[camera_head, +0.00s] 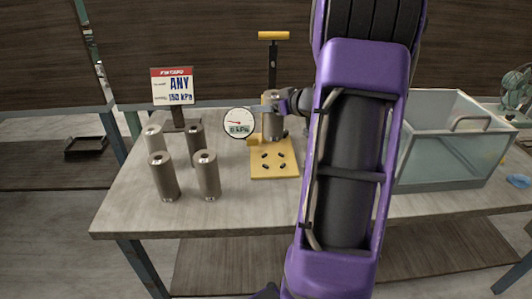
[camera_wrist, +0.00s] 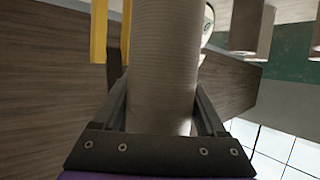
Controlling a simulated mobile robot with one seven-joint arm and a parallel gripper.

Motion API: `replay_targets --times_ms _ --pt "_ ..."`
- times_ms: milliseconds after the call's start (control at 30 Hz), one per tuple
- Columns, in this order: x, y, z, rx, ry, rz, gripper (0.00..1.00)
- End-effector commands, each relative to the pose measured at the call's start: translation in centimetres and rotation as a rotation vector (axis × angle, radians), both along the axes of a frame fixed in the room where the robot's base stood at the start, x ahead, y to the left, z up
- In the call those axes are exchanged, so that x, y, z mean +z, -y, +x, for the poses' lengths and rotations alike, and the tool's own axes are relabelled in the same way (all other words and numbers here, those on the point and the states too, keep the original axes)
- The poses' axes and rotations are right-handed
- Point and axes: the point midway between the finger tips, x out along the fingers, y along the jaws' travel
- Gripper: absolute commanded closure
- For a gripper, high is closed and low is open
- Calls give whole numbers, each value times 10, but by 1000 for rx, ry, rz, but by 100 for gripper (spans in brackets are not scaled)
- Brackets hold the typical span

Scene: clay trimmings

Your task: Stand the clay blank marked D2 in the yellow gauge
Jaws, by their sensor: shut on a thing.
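My gripper (camera_head: 284,104) is shut on a grey-brown clay blank (camera_head: 271,125), an upright cylinder. In the wrist view the held blank (camera_wrist: 165,60) fills the space between the two dark fingers. No marking can be read on it, so I cannot tell whether it is D2. The yellow gauge (camera_head: 287,171) has a flat base with several dark holes, a post and a yellow top handle. The held blank is at the rear of its base, in front of the post; I cannot tell whether its bottom touches. Yellow parts (camera_wrist: 98,30) show left of the blank in the wrist view.
Several similar blanks (camera_head: 208,177) stand upright on the table (camera_head: 230,215) at the left. A round dial (camera_head: 238,122) reads about 0 kPa. A sign (camera_head: 172,86) says ANY 150 kPa. A clear-walled bin (camera_head: 440,170) stands at the right. The front left table is bare.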

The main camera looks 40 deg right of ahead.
Motion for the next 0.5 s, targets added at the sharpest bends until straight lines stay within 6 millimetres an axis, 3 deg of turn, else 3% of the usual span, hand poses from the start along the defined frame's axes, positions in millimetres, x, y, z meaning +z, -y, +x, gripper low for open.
replay_targets --times_ms 200,500 --pt "-42 1 0 -1 1 3 100" --pt "-66 1 0 0 2 1 100"
